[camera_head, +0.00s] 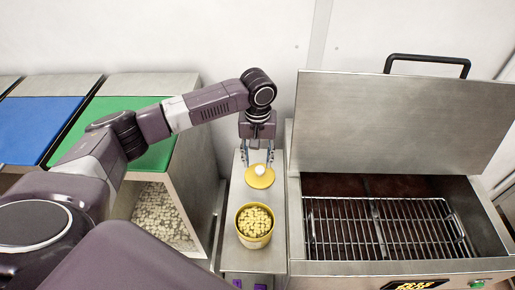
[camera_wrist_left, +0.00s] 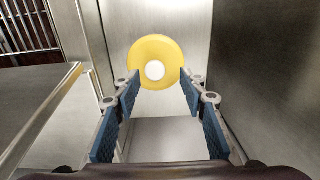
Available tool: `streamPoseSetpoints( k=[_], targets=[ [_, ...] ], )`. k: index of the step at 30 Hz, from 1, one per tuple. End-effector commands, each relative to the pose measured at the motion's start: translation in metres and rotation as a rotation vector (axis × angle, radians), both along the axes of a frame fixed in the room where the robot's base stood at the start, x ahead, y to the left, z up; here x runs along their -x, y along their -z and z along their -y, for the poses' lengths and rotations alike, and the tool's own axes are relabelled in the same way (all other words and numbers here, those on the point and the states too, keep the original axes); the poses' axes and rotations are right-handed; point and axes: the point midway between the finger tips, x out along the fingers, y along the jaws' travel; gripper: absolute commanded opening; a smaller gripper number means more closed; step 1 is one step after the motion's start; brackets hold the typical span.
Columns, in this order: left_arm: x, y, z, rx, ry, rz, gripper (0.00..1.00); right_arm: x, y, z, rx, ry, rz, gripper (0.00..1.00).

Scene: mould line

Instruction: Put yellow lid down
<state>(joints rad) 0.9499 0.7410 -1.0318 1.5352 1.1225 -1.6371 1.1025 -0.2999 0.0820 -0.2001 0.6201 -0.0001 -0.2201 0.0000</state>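The yellow lid (camera_head: 262,183) with a round white knob lies on the narrow steel counter (camera_head: 253,258), behind an open yellow pot (camera_head: 254,238) full of pale yellow pieces. My left gripper (camera_head: 259,162) points down at the lid, with its two blue-padded fingers spread. In the left wrist view the lid (camera_wrist_left: 155,52) shows just past the fingertips (camera_wrist_left: 158,78), its white knob between their lines. Nothing is held between the fingers; I cannot tell how small the gap to the lid is. My right gripper is not in view.
A steel grill box (camera_head: 405,133) with its cover raised and a wire rack (camera_head: 385,228) inside stands at the right. At the left are bins with a green lid (camera_head: 150,150) and a blue lid (camera_head: 38,125); white pieces (camera_head: 162,215) show below the green one.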

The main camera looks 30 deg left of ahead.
Motion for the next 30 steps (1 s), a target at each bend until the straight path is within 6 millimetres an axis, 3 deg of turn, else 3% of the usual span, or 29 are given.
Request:
streamPoseSetpoints(
  k=[6, 12, 30],
  targets=[
    [-0.001, -0.045, 0.000, 0.001, 0.000, 0.004, 0.39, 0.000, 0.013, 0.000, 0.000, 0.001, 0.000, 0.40],
    [-0.001, -0.069, 0.000, 0.000, 0.000, 0.001, 0.39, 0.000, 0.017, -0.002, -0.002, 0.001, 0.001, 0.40],
    [0.000, -0.075, 0.000, 0.000, -0.001, 0.000, 0.39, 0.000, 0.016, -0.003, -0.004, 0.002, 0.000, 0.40]
  ],
)
